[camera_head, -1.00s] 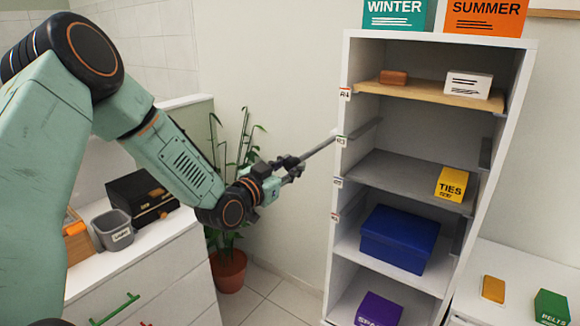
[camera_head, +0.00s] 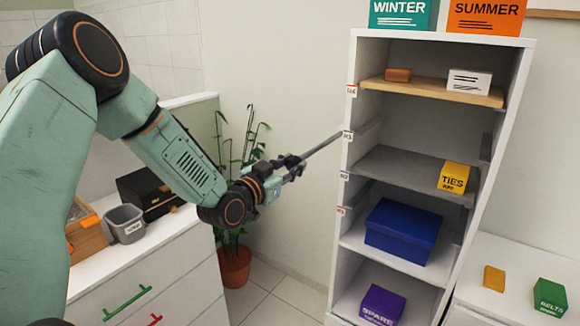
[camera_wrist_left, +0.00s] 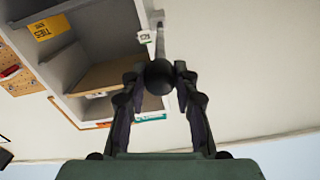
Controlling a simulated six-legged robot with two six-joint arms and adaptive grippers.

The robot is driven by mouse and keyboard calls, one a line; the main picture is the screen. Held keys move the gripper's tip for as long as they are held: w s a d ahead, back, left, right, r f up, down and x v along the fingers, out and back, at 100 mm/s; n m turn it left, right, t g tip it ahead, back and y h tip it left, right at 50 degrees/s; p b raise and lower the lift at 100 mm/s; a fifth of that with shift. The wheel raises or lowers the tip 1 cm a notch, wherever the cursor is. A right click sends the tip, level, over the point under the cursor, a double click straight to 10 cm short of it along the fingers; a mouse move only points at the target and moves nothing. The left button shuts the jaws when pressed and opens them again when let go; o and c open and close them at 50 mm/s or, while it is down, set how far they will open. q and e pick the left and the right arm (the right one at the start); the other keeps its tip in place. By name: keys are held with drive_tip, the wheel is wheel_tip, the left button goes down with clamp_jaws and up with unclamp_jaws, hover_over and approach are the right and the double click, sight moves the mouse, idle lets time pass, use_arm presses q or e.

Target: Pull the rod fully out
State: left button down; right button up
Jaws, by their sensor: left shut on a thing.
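The rod (camera_head: 322,145) is a thin grey bar at the left side of the open wardrobe (camera_head: 346,85), near the R3 label. Its far end meets the wardrobe's left side panel. My left gripper (camera_head: 293,166) is shut on the rod's near end, left of the wardrobe. In the left wrist view, a dark round knob (camera_wrist_left: 159,75) sits between the fingertips, and the rod runs from it toward the wardrobe edge. My right gripper is not in view.
Inside the wardrobe are a yellow TIES box (camera_head: 454,177), a blue box (camera_head: 401,231) and a purple SPARE box (camera_head: 381,305). A potted plant (camera_head: 235,265) stands behind my left arm. A white drawer unit (camera_head: 165,262) is at the left.

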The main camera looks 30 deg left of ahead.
use_arm(q)
drive_tip(key=shift+f, duration=0.2)
drive_tip(key=c, duration=1.4)
unclamp_jaws()
drive_tip(key=shift+s, duration=0.1)
drive_tip(key=o, duration=0.4)
drive_tip(key=shift+s+r, duration=0.2)
drive_tip(key=shift+w, duration=0.1)
drive_tip(key=shift+w, duration=0.1)
drive_tip(key=s, duration=0.5)
drive_tip(key=shift+a, duration=0.25)
drive_tip(key=shift+s, duration=1.4)
